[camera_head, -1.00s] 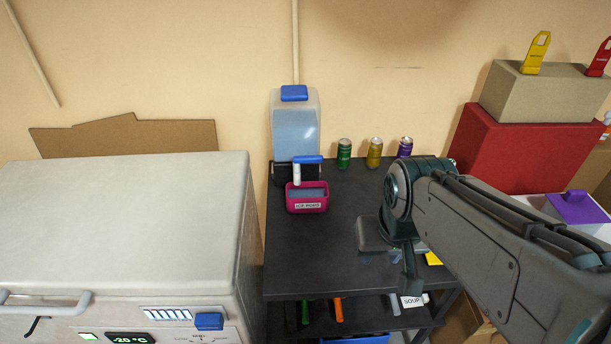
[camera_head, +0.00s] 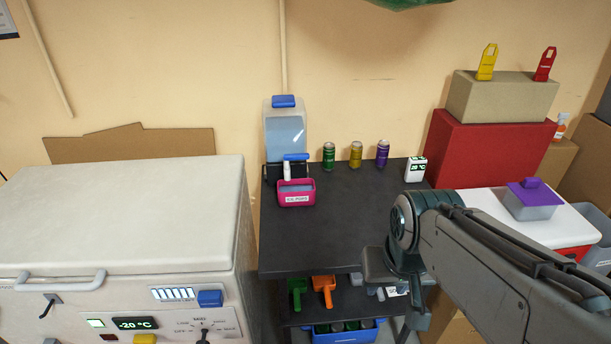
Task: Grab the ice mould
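The ice mould (camera_head: 297,198) is a small pink-red tub with a white label on its front. It stands on the black table (camera_head: 335,225), under the spout of a water dispenser (camera_head: 285,135) with a clear tank and blue lid. Its inside looks bluish-grey. My arm comes in from the lower right, and my gripper (camera_head: 398,300) hangs at its end near the table's front right edge. It is well to the right of and nearer than the mould, apart from it. The fingers are small and partly hidden, so their opening is unclear.
A white chest freezer (camera_head: 120,215) stands left. A shelf below holds green and orange scoops (camera_head: 324,290). The middle tabletop is clear.

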